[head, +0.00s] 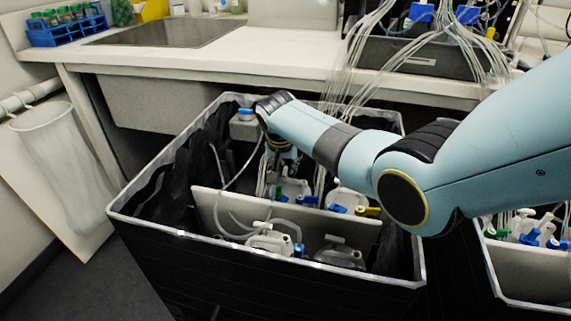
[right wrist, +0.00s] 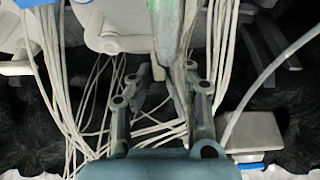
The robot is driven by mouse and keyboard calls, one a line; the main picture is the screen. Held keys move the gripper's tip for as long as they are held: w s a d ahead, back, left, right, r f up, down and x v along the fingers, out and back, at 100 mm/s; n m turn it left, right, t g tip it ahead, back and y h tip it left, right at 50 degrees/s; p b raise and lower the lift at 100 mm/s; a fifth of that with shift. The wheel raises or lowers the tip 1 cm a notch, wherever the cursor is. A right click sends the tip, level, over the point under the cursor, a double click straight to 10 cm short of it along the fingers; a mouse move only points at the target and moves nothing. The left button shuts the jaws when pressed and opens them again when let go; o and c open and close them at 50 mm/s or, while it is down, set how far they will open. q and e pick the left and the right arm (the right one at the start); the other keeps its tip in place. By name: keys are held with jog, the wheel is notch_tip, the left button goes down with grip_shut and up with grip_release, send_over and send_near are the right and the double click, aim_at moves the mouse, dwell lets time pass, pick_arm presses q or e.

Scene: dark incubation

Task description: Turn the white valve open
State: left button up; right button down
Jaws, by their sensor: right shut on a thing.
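My right gripper (right wrist: 168,72) reaches down into the back part of the black crate (head: 412,270), over the white-bodied bottles (head: 292,188) there. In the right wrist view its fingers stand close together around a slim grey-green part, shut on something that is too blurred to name. In the head view the wrist and arm hide the fingertips. A white valve (head: 261,224) tops a bottle in the front part of the crate. The valve at my gripper cannot be made out clearly. My left gripper is not in view.
A white divider (head: 208,207) splits the crate. Blue valves (head: 337,208) and a yellow one (head: 368,211) sit close by. Thin tubes (right wrist: 95,105) hang around my fingers. Another crate (head: 530,280) stands right.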

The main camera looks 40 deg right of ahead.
jog(key=c, duration=1.3)
grip_release()
jog(key=v, duration=1.2)
jog(key=shift+r, duration=0.1)
